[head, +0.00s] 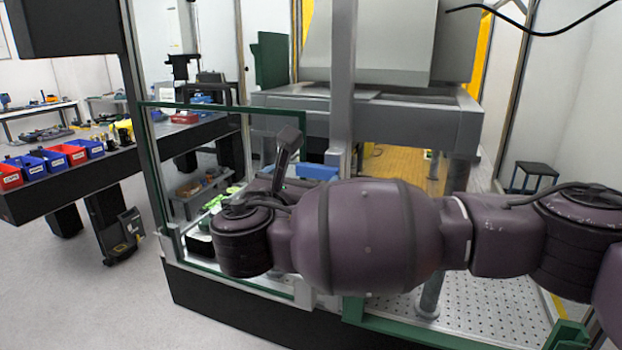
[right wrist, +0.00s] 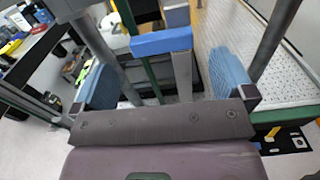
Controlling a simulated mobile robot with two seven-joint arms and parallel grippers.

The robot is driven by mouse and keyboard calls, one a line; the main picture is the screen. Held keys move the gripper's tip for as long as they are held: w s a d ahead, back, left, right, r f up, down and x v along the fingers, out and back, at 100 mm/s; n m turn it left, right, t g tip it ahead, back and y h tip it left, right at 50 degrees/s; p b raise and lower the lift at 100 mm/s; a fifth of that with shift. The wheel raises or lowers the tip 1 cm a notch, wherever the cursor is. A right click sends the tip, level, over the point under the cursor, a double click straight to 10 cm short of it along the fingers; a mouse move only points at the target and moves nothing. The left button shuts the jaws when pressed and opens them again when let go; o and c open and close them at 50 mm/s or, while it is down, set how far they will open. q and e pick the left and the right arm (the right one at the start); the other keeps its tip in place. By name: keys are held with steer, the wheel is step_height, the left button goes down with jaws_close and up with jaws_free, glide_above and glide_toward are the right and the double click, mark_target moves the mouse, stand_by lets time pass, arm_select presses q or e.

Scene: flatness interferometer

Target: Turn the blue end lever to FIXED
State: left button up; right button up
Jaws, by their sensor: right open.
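In the right wrist view, a blue bar (right wrist: 161,42) sits across the top of an upright grey stem; it looks like the blue end lever. My right gripper (right wrist: 166,84) is open, with one blue ribbed finger on each side of the picture. The bar lies beyond and between the fingers, apart from both, and nothing is held. In the head view my right arm reaches in from the right and hides most of this area. A blue piece (head: 314,171) shows just above the arm; I cannot tell whether it is lever or finger. No FIXED marking is readable. My left gripper is not in view.
A green-edged glass panel (head: 222,105) and a grey upright post (head: 342,90) stand close to my right arm. A perforated plate (head: 480,318) lies below it. A dark bench (head: 120,165) with red and blue bins stands at left, with open floor before it.

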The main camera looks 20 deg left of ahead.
steer(key=s, duration=0.5)
steer(key=shift+s+a, duration=0.1)
steer(key=shift+s, duration=0.25)
